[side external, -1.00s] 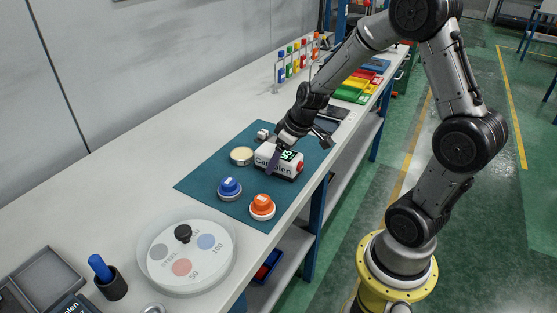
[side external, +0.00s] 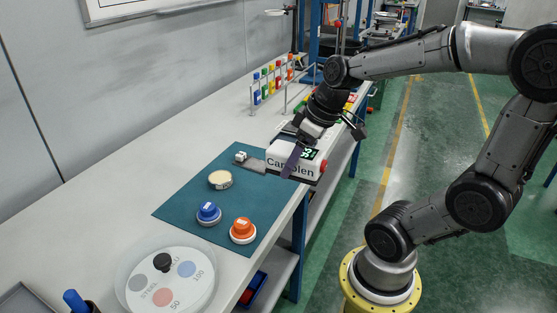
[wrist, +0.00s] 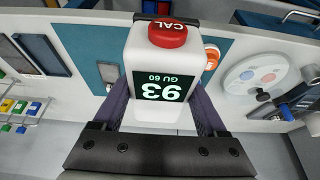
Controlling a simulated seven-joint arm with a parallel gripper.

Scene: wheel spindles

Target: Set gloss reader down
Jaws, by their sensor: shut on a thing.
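The gloss reader (side external: 279,156) is a white box with a lit display and a red button; in the wrist view the reader (wrist: 160,55) shows "93 GU 60" and "CAL". My gripper (side external: 292,161) is shut on it, its purple fingers on either side. The reader appears raised over the right part of the teal mat (side external: 180,209). Its underside is hidden, so the exact gap below cannot be told. A flat grey plate (side external: 252,164) with a small white block lies on the mat, left of the reader.
On the mat stand a cream round tin (side external: 220,179), a blue-topped piece (side external: 209,212) and an orange-topped piece (side external: 243,230). A rack of coloured bottles (side external: 272,82) stands behind. The bench's left side is clear.

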